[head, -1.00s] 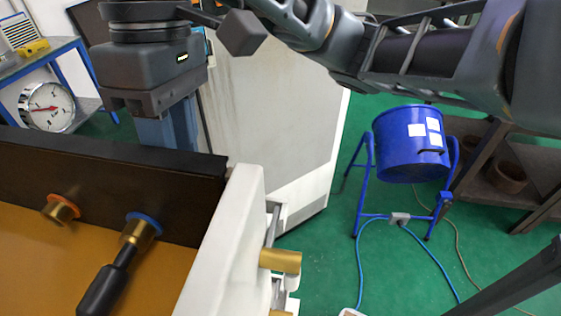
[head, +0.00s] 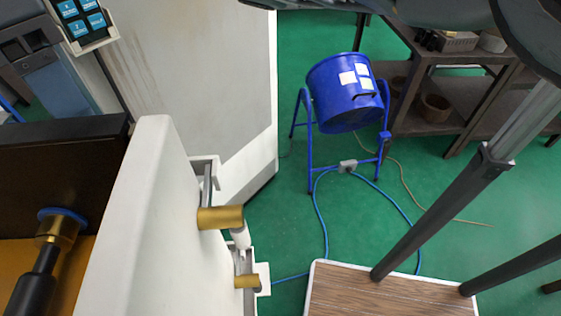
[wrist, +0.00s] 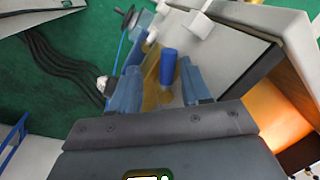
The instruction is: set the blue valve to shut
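The blue valve (head: 50,240) is at the lower left of the head view. It has a blue ring, a brass body and a black lever. The lever slants down and left, and its end is cut off by the frame. My gripper (wrist: 158,88) shows in the wrist view with its two bluish fingers apart. A blue cylinder (wrist: 168,66) shows beyond and between the fingertips, in front of a blurred brass-coloured surface. I cannot tell whether it belongs to the valve or whether the fingers touch it. The gripper is outside the head view.
A white panel (head: 150,215) stands right of the valve, with brass cylinders (head: 220,217) on its outer side. A blue drum (head: 345,92) on a stand is on the green floor. A wooden-topped platform (head: 380,292) and dark rods (head: 440,215) are at lower right.

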